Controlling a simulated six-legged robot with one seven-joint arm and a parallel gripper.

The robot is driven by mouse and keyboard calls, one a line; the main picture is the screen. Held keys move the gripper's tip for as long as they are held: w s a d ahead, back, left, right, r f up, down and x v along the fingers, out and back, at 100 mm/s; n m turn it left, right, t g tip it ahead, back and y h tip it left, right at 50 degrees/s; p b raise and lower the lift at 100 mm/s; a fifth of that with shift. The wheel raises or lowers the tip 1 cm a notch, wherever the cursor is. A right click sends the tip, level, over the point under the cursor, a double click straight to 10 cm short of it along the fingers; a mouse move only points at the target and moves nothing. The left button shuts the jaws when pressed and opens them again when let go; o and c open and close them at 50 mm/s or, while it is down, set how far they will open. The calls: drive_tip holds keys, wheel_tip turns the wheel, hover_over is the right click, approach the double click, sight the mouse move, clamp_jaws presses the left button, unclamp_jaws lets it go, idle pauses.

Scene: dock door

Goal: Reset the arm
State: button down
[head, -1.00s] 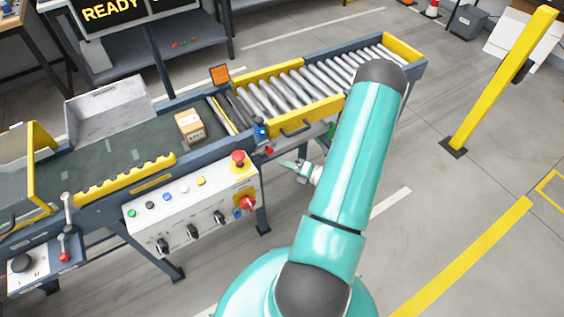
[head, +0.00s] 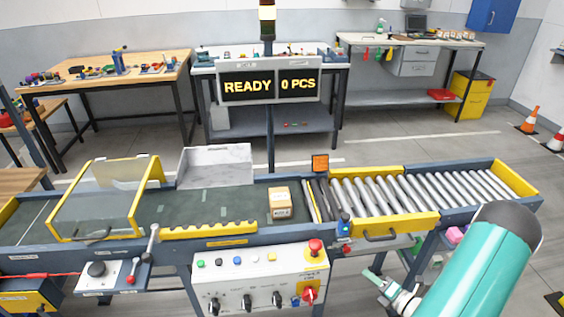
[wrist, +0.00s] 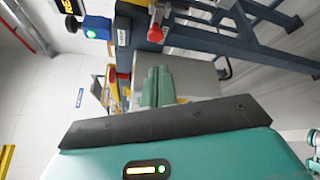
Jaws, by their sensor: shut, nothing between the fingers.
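My teal arm (head: 478,268) rises at the lower right of the head view. My gripper (head: 372,275) shows beside it, low in front of the conveyor's front side, touching nothing that I can see. In the wrist view the green fingers (wrist: 157,86) lie together, with nothing between them. The arm's dark-edged teal housing fills the lower part of that view.
The conveyor (head: 225,240) crosses the head view, with a cardboard box (head: 280,205) on its belt and rollers (head: 400,193) at right. A control panel (head: 258,278) with a red stop button (head: 315,247) stands left of my gripper. A display (head: 269,86) reads READY, 0 PCS.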

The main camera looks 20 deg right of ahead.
drive_tip(key=w+a+r+n+g+y, duration=0.25)
drive_tip(key=a+r+n+g, duration=0.35)
drive_tip(key=a+r+n, duration=0.5)
drive_tip(key=w+a+r+n+g+y, duration=0.2)
drive_tip(key=a+r+n+g+y, duration=0.3)
drive_tip(key=a+r+n, duration=0.6)
drive_tip(key=s+a+r+n+h, duration=0.4)
drive_tip(key=r+n, duration=0.3)
drive_tip(key=n, duration=0.5)
drive_tip(key=s+a+r+n+h, duration=0.5)
drive_tip(key=s+r+n+h, duration=0.1)
drive_tip(key=n, duration=0.6)
drive_tip(key=shift+s+r+t+h, duration=0.2)
drive_tip(key=shift+r+t+h, duration=0.2)
drive_tip(key=shift+r+h, duration=0.4)
